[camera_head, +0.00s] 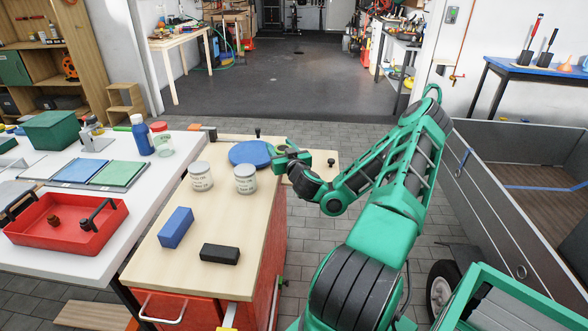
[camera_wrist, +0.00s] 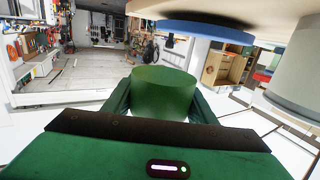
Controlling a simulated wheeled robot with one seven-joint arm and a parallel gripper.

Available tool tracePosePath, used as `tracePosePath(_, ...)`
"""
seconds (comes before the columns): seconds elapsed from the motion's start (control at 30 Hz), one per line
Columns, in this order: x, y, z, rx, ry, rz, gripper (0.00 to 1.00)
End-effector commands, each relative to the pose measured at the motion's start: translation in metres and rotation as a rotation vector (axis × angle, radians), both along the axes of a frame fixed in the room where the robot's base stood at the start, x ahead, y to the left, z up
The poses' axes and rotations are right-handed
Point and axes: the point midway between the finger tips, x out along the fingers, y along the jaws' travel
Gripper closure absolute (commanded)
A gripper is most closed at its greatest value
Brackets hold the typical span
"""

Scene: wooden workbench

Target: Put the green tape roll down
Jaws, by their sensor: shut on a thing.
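The green tape roll (camera_wrist: 163,92) is between the two fingers of my gripper (camera_wrist: 160,100) in the wrist view, which shuts on its sides. In the head view my gripper (camera_head: 287,153) is at the far right part of the wooden workbench top, just right of a blue disc (camera_head: 248,153). The roll is small there and mostly merges with my green gripper. I cannot tell whether it touches the bench top or hangs just above it. The blue disc also shows beyond the roll in the wrist view (camera_wrist: 205,31).
A blue block (camera_head: 176,227) and a black block (camera_head: 220,254) lie nearer on the bench (camera_head: 190,270). A clamp (camera_head: 230,135) lies along the far edge.

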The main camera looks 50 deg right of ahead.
Motion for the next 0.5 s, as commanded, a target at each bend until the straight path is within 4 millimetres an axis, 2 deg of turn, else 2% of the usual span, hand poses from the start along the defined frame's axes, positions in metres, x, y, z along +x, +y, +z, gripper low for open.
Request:
tracePosePath(0.17, 0.002, -0.015, -0.021, 0.000, 0.001, 0.024, 0.72)
tracePosePath(0.5, -0.005, -0.063, -0.057, 0.001, 0.001, 0.036, 0.72)
